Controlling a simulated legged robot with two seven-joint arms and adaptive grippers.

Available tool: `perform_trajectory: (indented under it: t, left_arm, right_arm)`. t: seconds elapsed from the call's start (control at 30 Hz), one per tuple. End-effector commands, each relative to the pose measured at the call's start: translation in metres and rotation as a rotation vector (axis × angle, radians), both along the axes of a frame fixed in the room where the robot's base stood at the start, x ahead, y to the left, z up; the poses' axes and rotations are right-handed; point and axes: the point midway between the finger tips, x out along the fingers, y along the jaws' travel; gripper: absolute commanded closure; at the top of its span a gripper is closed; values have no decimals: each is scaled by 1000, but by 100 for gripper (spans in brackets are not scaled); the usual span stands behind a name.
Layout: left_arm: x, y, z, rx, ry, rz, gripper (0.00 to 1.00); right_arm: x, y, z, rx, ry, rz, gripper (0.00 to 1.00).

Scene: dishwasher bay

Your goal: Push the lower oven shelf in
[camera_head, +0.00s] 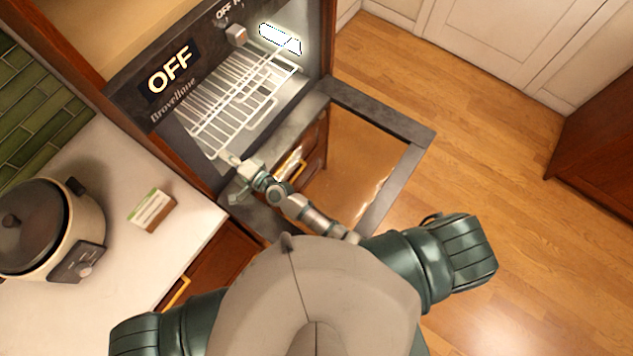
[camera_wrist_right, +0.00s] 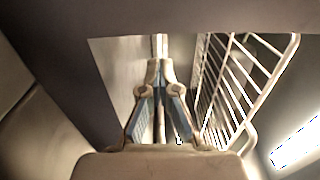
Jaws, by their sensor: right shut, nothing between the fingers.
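A white wire oven shelf (camera_head: 222,112) shows inside the open oven, below the control panel, and reaches toward the door opening. I cannot tell clearly whether its overlapping wires belong to one shelf or two. My right gripper (camera_head: 231,160) is shut and empty, at the oven's front near the shelf's near corner. In the right wrist view, its closed fingers (camera_wrist_right: 158,68) point into the oven beside the left wall. The wire shelf (camera_wrist_right: 232,85) is to their right there; contact is not clear. My left gripper is out of view; only part of that arm shows.
The oven door (camera_head: 405,165) hangs open with a glass panel, below my right forearm. A counter (camera_head: 120,245) at left holds a slow cooker (camera_head: 45,225) and a small box (camera_head: 151,210). The wooden floor (camera_head: 450,110) on the right is clear.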

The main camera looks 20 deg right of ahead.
Motion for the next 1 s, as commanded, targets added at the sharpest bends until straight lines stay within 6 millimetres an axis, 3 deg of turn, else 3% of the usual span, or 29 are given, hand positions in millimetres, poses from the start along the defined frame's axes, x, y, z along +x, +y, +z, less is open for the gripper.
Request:
perform_trajectory:
  t: [0.17, 0.27, 0.47, 0.57, 1.0]
  left_arm:
    - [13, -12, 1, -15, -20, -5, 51]
    - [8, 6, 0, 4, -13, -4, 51]
    - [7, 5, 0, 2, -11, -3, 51]
    - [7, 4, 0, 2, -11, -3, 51]
    - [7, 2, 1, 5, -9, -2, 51]
  right_arm:
    - [1, 1, 3, 1, -6, -5, 100]
    - [1, 3, 3, -1, -6, -5, 100]
    - [-3, 3, 3, 1, -4, -1, 100]
    - [-12, -6, 2, 1, -3, -1, 100]
    - [-84, -68, -1, 6, 0, 1, 100]
